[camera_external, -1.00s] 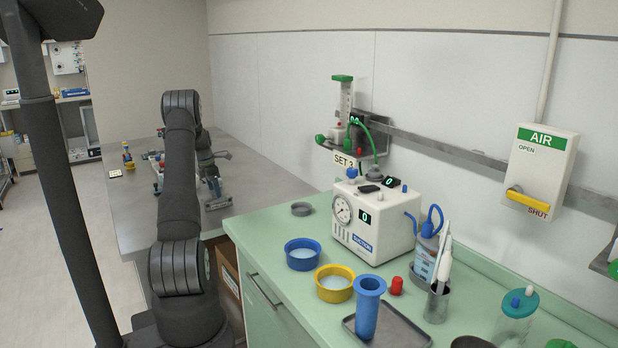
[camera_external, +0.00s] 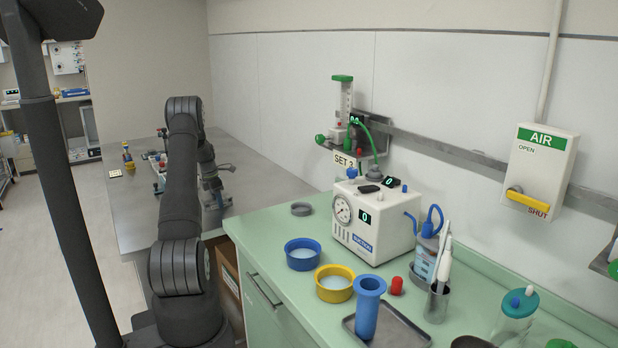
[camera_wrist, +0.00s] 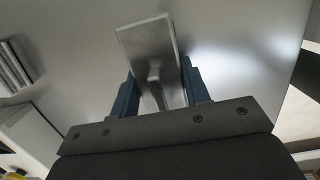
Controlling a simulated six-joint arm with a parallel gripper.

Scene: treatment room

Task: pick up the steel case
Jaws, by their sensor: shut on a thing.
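The steel case (camera_wrist: 146,38) is a flat, grey metal piece in the wrist view. It lies between the two dark blue fingers of my gripper (camera_wrist: 160,92), which is shut on it. The case's near end is partly hidden by the gripper body. In the external view my gripper (camera_external: 213,188) is small, over the grey bench beyond the green counter. The case is too small there to make out clearly, and I cannot tell whether it touches the bench.
The grey bench (camera_external: 262,185) has free room right of my gripper. Small coloured items (camera_external: 128,160) stand at its left. The green counter (camera_external: 262,225) holds a suction unit (camera_external: 375,222), a blue bowl (camera_external: 302,254) and a yellow bowl (camera_external: 334,283).

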